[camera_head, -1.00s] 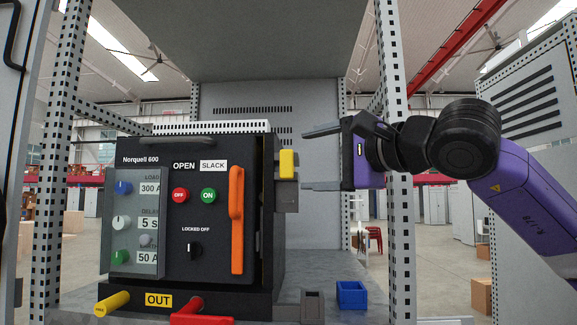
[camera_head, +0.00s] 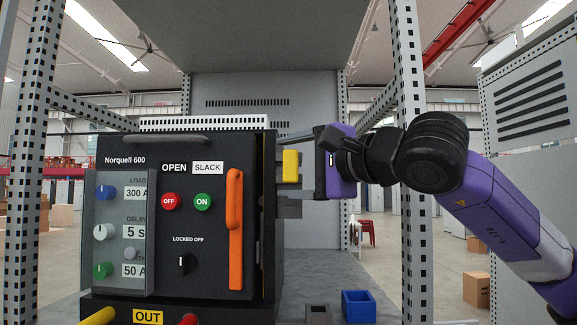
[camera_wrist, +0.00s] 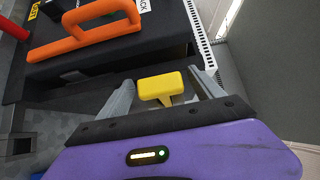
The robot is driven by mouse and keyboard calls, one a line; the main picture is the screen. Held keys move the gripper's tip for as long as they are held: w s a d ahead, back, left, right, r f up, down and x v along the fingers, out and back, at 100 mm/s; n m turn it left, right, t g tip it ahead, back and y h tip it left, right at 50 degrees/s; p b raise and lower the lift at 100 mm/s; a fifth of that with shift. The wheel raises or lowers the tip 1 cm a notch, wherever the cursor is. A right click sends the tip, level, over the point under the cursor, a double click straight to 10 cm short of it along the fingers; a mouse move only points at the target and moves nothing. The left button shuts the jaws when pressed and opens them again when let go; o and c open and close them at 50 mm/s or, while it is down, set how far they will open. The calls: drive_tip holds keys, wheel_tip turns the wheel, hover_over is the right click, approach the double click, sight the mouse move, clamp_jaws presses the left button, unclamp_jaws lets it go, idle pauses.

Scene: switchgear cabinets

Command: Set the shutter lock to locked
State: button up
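A yellow T-shaped knob (camera_head: 290,166) sticks out from the right side of the black Norquell 600 breaker unit (camera_head: 210,250). It also shows in the wrist view (camera_wrist: 160,87). No label on it is readable, so I cannot tell from text whether it is the shutter lock. My gripper (camera_wrist: 164,92) is open, with one finger on each side of the yellow knob. A gap shows between the knob and the fingers in the wrist view. In the head view my gripper (camera_head: 292,168) reaches in from the right. The knob's mount is partly hidden.
An orange handle (camera_head: 235,230) stands upright on the breaker's front, beside a black selector (camera_head: 184,263) under "LOCKED OFF". A grey block (camera_head: 288,207) sits just below the yellow knob. A blue bin (camera_head: 358,306) stands at lower right. Perforated cabinet posts (camera_head: 410,120) flank the bay.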

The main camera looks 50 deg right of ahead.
clamp_jaws()
drive_tip(key=shift+s+a+f+b, duration=0.15)
drive_tip(key=shift+a+f+b, duration=0.05)
drive_tip(key=shift+b, duration=0.3)
drive_tip(key=s+a+b, duration=0.1)
drive_tip(key=a+b, duration=0.1)
drive_tip(key=b, duration=0.1)
drive_tip(key=shift+s, duration=0.3)
drive_tip(key=shift+s+a+r+b, duration=0.15)
drive_tip(key=shift+s+a+b, duration=0.2)
drive_tip(key=shift+a, duration=0.15)
drive_tip(key=shift+o, duration=0.3)
unclamp_jaws()
